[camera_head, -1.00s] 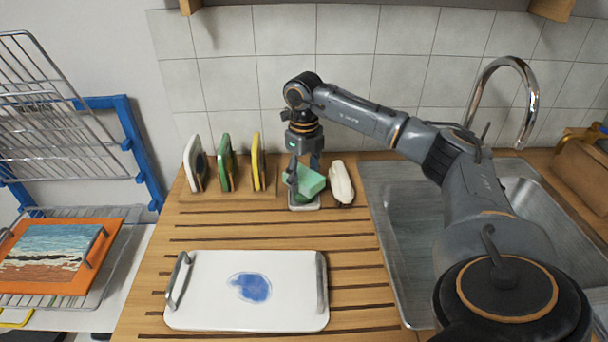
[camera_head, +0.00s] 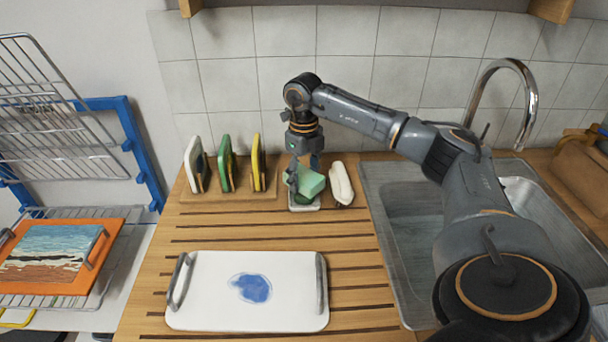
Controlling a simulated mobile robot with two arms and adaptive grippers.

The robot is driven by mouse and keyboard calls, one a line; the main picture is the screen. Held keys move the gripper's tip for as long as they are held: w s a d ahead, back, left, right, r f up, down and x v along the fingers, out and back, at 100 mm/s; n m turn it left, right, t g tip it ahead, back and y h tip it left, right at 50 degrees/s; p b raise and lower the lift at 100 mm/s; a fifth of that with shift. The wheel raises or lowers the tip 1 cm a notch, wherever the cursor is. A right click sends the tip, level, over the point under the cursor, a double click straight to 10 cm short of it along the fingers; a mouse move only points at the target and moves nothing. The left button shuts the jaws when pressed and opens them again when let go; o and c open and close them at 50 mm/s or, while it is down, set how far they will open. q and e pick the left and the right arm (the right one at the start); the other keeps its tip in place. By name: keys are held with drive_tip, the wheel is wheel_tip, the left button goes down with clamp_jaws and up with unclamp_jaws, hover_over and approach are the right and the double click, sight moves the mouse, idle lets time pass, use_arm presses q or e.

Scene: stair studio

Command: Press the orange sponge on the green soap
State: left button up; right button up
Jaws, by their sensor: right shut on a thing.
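My right gripper (camera_head: 304,180) points down at the back of the counter and is shut on a mint-green block (camera_head: 313,184), which is tilted. Under the block is a small pale dish (camera_head: 304,207) with a darker green piece, perhaps the green soap, mostly hidden. I cannot tell whether the block touches it. No clearly orange sponge shows in my grip. A rack (camera_head: 228,196) to the left holds a white sponge (camera_head: 194,160), a green sponge (camera_head: 225,164) and a yellow-orange sponge (camera_head: 257,162), all upright. My left gripper is not in view.
A white bar (camera_head: 341,182) lies just right of the gripper. A white tray (camera_head: 205,300) with a blue stain and metal handles lies in front. The steel sink (camera_head: 400,250) is on the right, with a tap (camera_head: 532,100). Slatted wood between rack and tray is clear.

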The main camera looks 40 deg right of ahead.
sight(303, 176)
drive_tip(key=shift+r+p, duration=2.5)
drive_tip(key=shift+r, duration=0.85)
drive_tip(key=shift+f, duration=0.1)
drive_tip(key=shift+a, duration=0.25)
drive_tip(key=s+a+n, duration=0.7)
drive_tip(key=a+n, duration=0.5)
drive_tip(key=n, duration=0.5)
drive_tip(key=s+a+f+n, duration=0.1)
drive_tip(key=s+a+n, duration=0.6)
drive_tip(key=a+n, duration=0.6)
drive_tip(key=n, duration=0.5)
drive_tip(key=shift+s+f, duration=0.25)
drive_tip(key=shift+s, duration=0.1)
